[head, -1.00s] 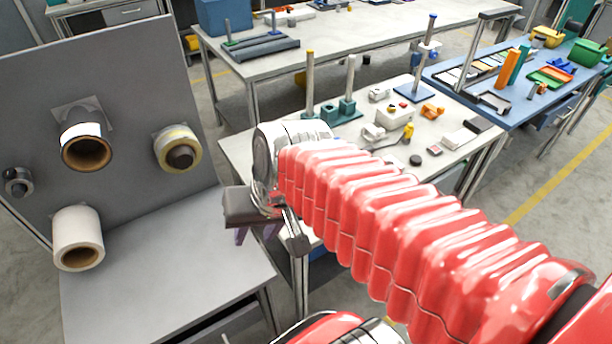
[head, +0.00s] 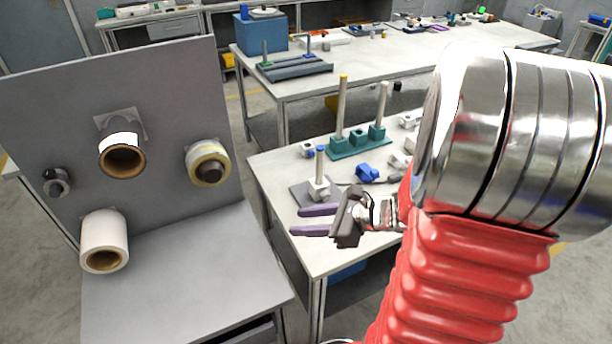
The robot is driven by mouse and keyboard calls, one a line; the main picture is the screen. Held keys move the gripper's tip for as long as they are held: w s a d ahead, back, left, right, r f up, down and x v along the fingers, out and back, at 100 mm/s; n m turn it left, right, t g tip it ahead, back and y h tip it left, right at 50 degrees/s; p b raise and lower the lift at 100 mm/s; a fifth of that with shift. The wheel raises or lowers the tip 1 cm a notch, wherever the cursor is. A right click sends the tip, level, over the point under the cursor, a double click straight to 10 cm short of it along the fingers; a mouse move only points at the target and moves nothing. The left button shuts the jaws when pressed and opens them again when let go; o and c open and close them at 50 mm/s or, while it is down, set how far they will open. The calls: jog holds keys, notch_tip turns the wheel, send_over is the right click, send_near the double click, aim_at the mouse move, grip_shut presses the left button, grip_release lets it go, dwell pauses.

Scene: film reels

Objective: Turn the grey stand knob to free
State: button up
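A grey stand (head: 297,190) with a flat base, a pale block and a short blue-topped post (head: 319,165) sits at the left of the near white table in the head view. I cannot make out its knob or the knob's setting. My gripper (head: 297,221) has two purple fingers pointing left, apart from each other with nothing between them. It appears just below the stand in the picture, over the table's left edge. I cannot tell its depth or height relative to the stand.
A teal stand (head: 357,148) with tall posts and a blue part (head: 367,172) lie behind on the white table (head: 270,172). At left, a grey panel (head: 50,115) carries several rolls and a small dark round fitting (head: 57,182). My arm hides the table's right side.

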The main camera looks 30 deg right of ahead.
aim_at(327, 198)
jog(key=d+f+m+t+h, duration=0.1)
jog(key=d+f+m+h, duration=0.1)
jog(key=d+m, duration=0.2)
jog(key=s+d+f+m+t+h, duration=0.1)
jog(key=d+f+m+t+h, duration=0.1)
jog(key=d+m, duration=0.2)
jog(key=d+f+m+t+h, duration=0.1)
jog(key=d+m, duration=0.3)
jog(key=d, duration=0.4)
jog(key=shift+s+d+f+m+t+h, duration=0.25)
jog(key=shift+d+f+m+t+h, duration=0.05)
jog(key=shift+f+h, duration=0.2)
jog(key=shift+w+a, duration=0.1)
jog(key=x, duration=1.3)
jog(key=shift+w+a+f, duration=0.1)
jog(key=shift+w+f, duration=0.1)
jog(key=shift+w, duration=0.05)
jog(key=shift+c, duration=0.6)
